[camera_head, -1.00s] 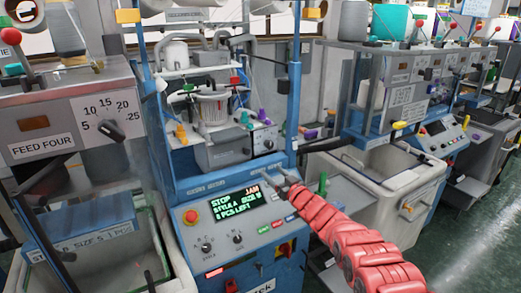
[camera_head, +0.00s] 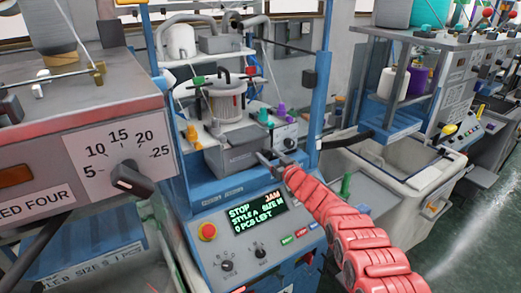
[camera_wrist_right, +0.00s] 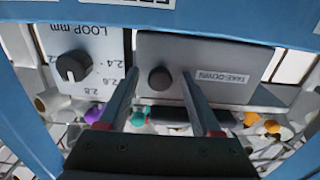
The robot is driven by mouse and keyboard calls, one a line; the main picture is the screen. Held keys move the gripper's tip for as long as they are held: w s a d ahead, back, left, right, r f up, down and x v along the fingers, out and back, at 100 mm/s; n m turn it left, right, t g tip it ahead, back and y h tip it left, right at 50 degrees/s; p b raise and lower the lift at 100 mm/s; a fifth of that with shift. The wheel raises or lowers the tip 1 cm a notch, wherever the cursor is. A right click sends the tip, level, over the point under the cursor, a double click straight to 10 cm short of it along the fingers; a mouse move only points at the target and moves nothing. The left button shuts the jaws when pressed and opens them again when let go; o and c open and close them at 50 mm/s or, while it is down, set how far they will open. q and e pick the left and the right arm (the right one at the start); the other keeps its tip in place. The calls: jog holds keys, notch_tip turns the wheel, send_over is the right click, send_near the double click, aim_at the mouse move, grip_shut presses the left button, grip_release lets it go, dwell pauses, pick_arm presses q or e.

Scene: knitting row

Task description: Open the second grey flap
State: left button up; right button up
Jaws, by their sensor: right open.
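A grey flap labelled TAKE-DOWN (camera_wrist_right: 225,62) with a round dark knob (camera_wrist_right: 161,79) fills the upper middle of the right wrist view, which shows it upside down. It looks shut. In the head view the grey box (camera_head: 226,158) sits below the glass cylinder of the middle machine. My right gripper (camera_head: 272,158) is at the right end of this box. In the wrist view its two fingers (camera_wrist_right: 160,78) are open, either side of the knob. I cannot tell whether they touch the flap. My left gripper is not in view.
A panel with a LOOP dial (camera_wrist_right: 71,66) lies beside the flap. Below is the blue console with a JAM display (camera_head: 258,215) and a red button (camera_head: 207,231). A blue post (camera_head: 320,100) stands right of my gripper. The FEED FOUR machine (camera_head: 80,150) is on the left.

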jog(key=shift+w, duration=0.1)
jog(key=shift+s+d+r, duration=0.1)
jog(key=shift+s+r, duration=0.1)
jog(key=shift+s, duration=0.05)
jog(key=shift+c, duration=0.3)
jog(key=shift+f, duration=0.1)
grip_shut()
jog(key=shift+w, duration=0.1)
dwell(0.8)
